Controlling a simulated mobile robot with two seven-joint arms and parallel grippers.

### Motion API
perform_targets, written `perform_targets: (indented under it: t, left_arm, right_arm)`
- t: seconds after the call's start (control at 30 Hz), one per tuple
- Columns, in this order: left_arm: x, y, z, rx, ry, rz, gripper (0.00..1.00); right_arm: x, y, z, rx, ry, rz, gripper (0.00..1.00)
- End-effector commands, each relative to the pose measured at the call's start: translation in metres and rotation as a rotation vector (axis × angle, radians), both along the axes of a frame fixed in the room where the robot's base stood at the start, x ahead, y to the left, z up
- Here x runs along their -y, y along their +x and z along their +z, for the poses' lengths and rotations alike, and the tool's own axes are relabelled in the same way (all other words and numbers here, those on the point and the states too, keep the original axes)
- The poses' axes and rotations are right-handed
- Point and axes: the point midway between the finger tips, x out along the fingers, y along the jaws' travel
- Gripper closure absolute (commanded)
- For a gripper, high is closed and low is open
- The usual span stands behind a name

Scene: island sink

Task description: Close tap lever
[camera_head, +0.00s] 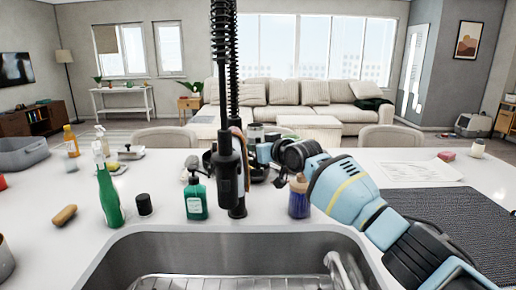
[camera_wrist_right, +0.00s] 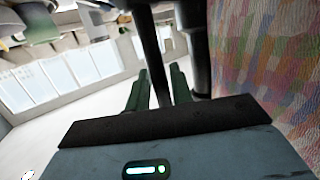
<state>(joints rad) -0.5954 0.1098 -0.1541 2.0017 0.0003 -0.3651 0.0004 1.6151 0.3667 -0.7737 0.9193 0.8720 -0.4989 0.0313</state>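The black tap (camera_head: 228,165) stands upright behind the sink, with a tall spring hose above it. I cannot make out its lever in the head view; the tap body and my right gripper crowd that spot. My right arm comes in from the right, and my right gripper (camera_head: 256,152) is right beside and behind the tap body. In the right wrist view its two green fingers (camera_wrist_right: 161,88) are apart, with a slim black tap tube (camera_wrist_right: 152,50) in line with the gap. I cannot tell if they touch it. My left gripper is out of view.
The steel sink (camera_head: 230,245) lies in front of the tap. A colourful patterned surface (camera_wrist_right: 265,70) is close in the wrist view.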

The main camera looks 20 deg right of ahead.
Motion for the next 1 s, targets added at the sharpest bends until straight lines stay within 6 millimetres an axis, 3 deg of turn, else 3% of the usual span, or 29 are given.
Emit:
perform_targets:
  t: [0.1, 0.53, 1.0]
  left_arm:
    - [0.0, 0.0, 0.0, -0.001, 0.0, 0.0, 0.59]
    - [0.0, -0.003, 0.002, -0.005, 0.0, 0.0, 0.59]
    - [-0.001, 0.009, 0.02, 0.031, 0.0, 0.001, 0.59]
  right_arm:
    - [0.0, 0.0, 0.0, 0.0, -0.001, 0.0, 0.64]
    - [0.003, -0.007, 0.001, 0.0, -0.002, 0.0, 0.64]
    - [0.018, -0.056, 0.013, 0.002, -0.002, 0.0, 0.64]
